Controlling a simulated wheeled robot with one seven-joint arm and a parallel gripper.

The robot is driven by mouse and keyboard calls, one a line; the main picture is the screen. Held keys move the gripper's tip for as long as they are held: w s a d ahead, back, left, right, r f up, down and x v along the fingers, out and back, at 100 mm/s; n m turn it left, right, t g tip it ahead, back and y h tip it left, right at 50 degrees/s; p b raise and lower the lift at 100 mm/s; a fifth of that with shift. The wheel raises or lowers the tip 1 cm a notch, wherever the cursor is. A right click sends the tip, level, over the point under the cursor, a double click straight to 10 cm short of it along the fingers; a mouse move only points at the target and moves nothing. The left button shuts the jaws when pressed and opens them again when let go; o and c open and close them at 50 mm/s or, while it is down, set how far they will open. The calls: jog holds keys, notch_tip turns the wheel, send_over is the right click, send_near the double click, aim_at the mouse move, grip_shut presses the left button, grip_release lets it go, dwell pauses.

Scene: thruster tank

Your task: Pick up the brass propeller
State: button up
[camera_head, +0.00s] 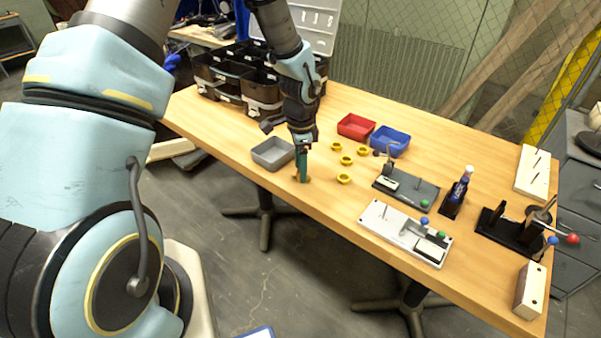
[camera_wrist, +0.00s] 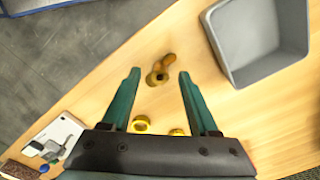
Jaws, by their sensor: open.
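The brass propeller (camera_wrist: 158,77) lies on the wooden table in the wrist view, brownish gold with a dark hole at its hub. It sits between and a little beyond the tips of my open gripper (camera_wrist: 158,72), with both fingers apart from it. In the head view my gripper (camera_head: 303,176) points down close to the table, just right of the grey bin. It mostly hides the propeller there; only a small brownish bit shows by the fingertips. Nothing is held.
A grey bin (camera_head: 259,158) stands close beside my gripper. Several yellow rings (camera_head: 344,179) lie to the right. A red bin (camera_head: 343,131) and a blue bin (camera_head: 378,145) stand behind them. Fixture plates (camera_head: 377,222) fill the right side. Black organizers (camera_head: 228,88) stand at the back left.

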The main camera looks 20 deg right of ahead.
jog(key=shift+f, duration=0.5)
grip_shut()
dwell(0.3)
